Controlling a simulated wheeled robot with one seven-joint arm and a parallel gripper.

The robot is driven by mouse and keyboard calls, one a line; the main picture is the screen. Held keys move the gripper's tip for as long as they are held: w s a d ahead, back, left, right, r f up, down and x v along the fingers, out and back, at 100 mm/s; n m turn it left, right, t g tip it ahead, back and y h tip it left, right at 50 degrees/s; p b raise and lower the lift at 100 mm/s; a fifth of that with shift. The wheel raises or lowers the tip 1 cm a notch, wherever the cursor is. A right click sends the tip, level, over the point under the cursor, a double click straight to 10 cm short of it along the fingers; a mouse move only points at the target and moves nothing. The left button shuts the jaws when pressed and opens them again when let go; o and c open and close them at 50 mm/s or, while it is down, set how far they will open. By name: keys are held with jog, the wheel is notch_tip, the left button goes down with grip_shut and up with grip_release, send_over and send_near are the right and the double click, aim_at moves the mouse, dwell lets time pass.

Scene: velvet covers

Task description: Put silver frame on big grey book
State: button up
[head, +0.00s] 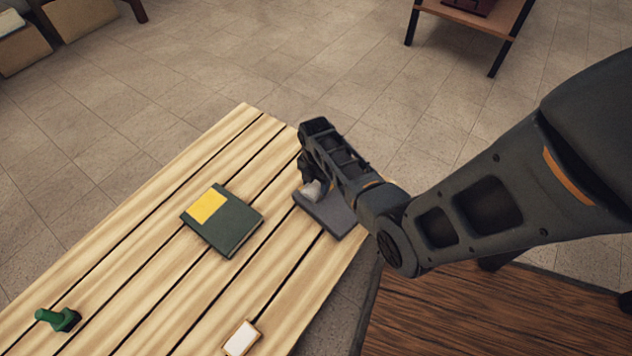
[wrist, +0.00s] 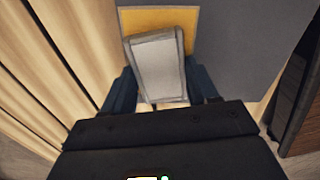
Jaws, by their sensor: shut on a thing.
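The silver frame (wrist: 158,62) is pale grey with a darker border. It sits tilted between the two fingers of my gripper (wrist: 160,88) in the wrist view, and my gripper is shut on it. In the head view a small pale part of the frame (head: 311,190) shows below my gripper (head: 306,178). The big grey book (head: 333,217) lies at the right edge of the slatted table, partly hidden by my arm. In the wrist view the grey book (wrist: 235,45), with an orange-yellow patch, is beneath the frame. I cannot tell whether the frame touches it.
A dark green book (head: 236,226) with a yellow patch lies left of the grey book on the slatted table (head: 150,270). A dark brown wooden surface (head: 450,310) is at lower right.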

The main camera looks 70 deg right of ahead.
aim_at(316, 185)
jog(key=o, duration=1)
jog(key=shift+o, duration=0.2)
notch_tip(316, 185, up, 12)
jog(key=p, duration=0.6)
jog(key=s+a+f+m+t+h, duration=0.2)
jog(key=s+a+m+t, duration=0.1)
jog(key=a, duration=0.7)
jog(key=s+a+r+m+t, duration=0.4)
jog(key=s+a+r, duration=0.15)
jog(key=a, duration=0.45)
jog(key=s+a+r+m+t, duration=0.2)
jog(key=s+a+r, duration=0.1)
jog(key=r, duration=0.6)
jog(key=s+a+r+m+t+y, duration=0.1)
jog(key=s+a+r+m+t, duration=0.2)
jog(key=r, duration=0.6)
jog(key=s+a+r+m+t+y, duration=0.1)
jog(key=s+a+r+m+t, duration=0.2)
jog(key=r, duration=0.7)
jog(key=shift+s+a, duration=0.3)
jog(key=shift+s, duration=0.45)
